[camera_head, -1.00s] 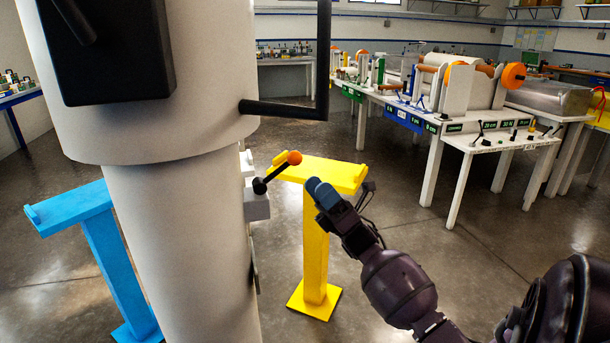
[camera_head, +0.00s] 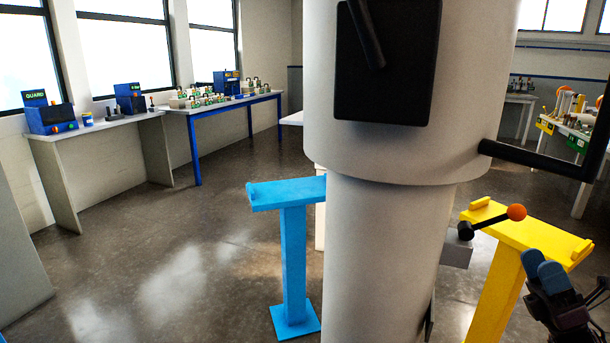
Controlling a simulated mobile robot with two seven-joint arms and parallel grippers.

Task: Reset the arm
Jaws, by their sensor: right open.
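My right gripper (camera_head: 543,272), dark with blue fingertips, is at the lower right. It is open, with nothing seen between its fingers. It shows in front of the yellow stand, right of and below a black lever with an orange ball end (camera_head: 516,212), and apart from the ball in the picture. The lever tilts up to the right from a grey block (camera_head: 457,252) on the side of a large pale cylinder (camera_head: 380,260). My left gripper is not in view.
A blue stand (camera_head: 293,250) is left of the cylinder, a yellow stand (camera_head: 497,290) right of it. A black box (camera_head: 385,75) and black bar (camera_head: 530,158) are on the cylinder. Benches with blue machines (camera_head: 50,117) line the left wall. Open floor lies at left.

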